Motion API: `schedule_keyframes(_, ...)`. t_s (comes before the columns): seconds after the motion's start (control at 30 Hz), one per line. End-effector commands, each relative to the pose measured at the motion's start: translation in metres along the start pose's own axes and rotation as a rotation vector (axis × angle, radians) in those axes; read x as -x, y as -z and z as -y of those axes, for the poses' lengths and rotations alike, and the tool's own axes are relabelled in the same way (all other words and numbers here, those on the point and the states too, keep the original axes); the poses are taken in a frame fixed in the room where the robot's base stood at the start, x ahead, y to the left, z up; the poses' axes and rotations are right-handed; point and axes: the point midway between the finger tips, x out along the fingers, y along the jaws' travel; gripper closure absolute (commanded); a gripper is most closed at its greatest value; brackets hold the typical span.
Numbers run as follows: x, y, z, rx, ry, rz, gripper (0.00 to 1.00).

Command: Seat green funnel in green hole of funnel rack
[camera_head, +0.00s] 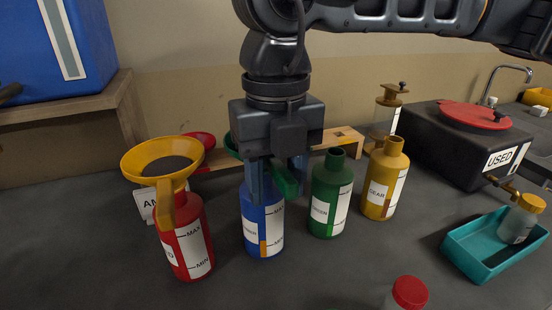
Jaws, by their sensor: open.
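The green funnel (286,181) is mostly hidden behind my gripper. A piece of its rim shows at the left of the gripper, and a green handle-like part shows between the fingers. My gripper (277,190) points down with its fingers apart, one on each side of that green part, above and behind the blue bottle. I cannot tell whether the fingers touch it. The wooden funnel rack (222,159) runs behind the bottles, its middle hidden by my gripper. The funnel's spout and the green hole are hidden, so its seating cannot be told.
A red funnel (202,139) is at the rack's left. A yellow funnel (160,160) sits on the red bottle (190,240). Blue (264,225), green (331,195) and yellow (386,180) bottles stand in front. A black USED box (460,145) and teal tray (480,262) are at right.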

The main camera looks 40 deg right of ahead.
Motion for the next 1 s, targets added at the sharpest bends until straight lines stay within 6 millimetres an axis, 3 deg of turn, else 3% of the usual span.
schedule_keyframes(0.27,-0.0014,0.0001,-0.0001,0.000,0.000,0.000,0.53)
schedule_keyframes(0.73,-0.0012,0.0000,-0.0001,0.000,0.000,0.000,0.98)
schedule_keyframes(1.0,-0.0008,0.0000,-0.0001,0.000,0.000,0.000,1.00)
